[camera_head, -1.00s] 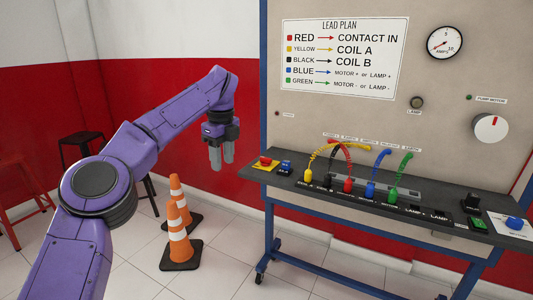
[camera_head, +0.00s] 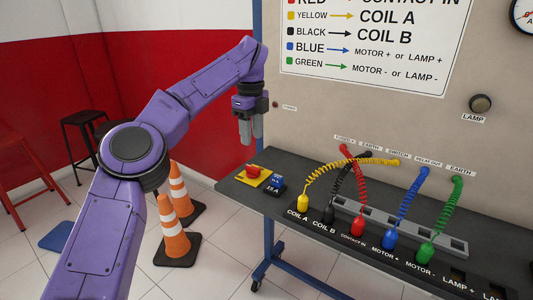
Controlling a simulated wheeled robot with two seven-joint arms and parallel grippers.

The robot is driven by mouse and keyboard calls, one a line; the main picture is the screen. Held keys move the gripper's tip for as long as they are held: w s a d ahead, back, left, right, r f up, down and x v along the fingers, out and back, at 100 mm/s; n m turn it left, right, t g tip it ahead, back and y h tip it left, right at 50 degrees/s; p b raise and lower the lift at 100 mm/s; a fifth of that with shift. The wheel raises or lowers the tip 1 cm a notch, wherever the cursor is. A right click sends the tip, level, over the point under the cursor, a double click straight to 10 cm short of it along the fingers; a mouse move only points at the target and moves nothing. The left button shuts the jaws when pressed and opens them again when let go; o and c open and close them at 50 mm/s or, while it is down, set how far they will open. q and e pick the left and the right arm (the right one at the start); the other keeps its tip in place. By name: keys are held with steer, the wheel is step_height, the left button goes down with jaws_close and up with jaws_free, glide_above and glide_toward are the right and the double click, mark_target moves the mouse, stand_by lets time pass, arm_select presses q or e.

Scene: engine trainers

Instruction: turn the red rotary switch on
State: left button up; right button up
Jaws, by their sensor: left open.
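The red rotary switch (camera_head: 253,171) sits on a yellow base at the left end of the grey bench shelf. A small blue-and-black switch block (camera_head: 275,184) stands just to its right. My left gripper (camera_head: 250,133) hangs fingers down above and slightly left of the red switch, apart from it. Its grey fingers are open and hold nothing. The exact setting of the red switch is too small to read. My right gripper does not show.
Coiled leads in yellow (camera_head: 303,202), black, red, blue (camera_head: 390,238) and green stand on the shelf (camera_head: 310,160) to the right. The upright panel (camera_head: 400,120) rises behind. Orange cones (camera_head: 175,236) stand on the floor at left.

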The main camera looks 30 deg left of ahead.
mark_target(253, 167)
arm_select(q)
steer(key=f+b, duration=0.1)
steer(key=f, duration=0.1)
steer(key=f+b, duration=0.1)
steer(key=f, duration=0.1)
steer(key=shift+s+f, duration=0.1)
steer(key=shift+s, duration=0.3)
steer(key=f, duration=0.5)
steer(key=shift+w+b, duration=0.4)
steer(key=shift+s+f, duration=0.15)
steer(key=shift+f, duration=0.25)
jaws_close()
